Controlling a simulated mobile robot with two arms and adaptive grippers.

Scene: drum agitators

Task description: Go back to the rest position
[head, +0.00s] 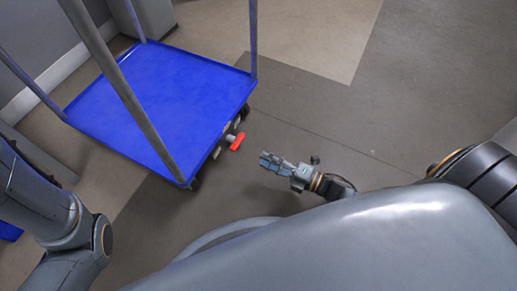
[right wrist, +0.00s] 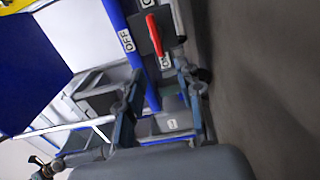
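My right gripper (head: 272,161) is in the middle of the head view, just right of a red handle (head: 237,141) on the blue cart (head: 160,95). In the right wrist view its two fingers (right wrist: 160,92) stand apart with nothing held between them. The red handle also shows in the right wrist view (right wrist: 154,35), beyond the fingertips and apart from them, between labels, one reading OFF. My left arm shows at the left of the head view, but its gripper is outside that view.
Open floor (head: 410,100) lies to the right of the cart. A small blue object (head: 9,231) shows at the left edge.

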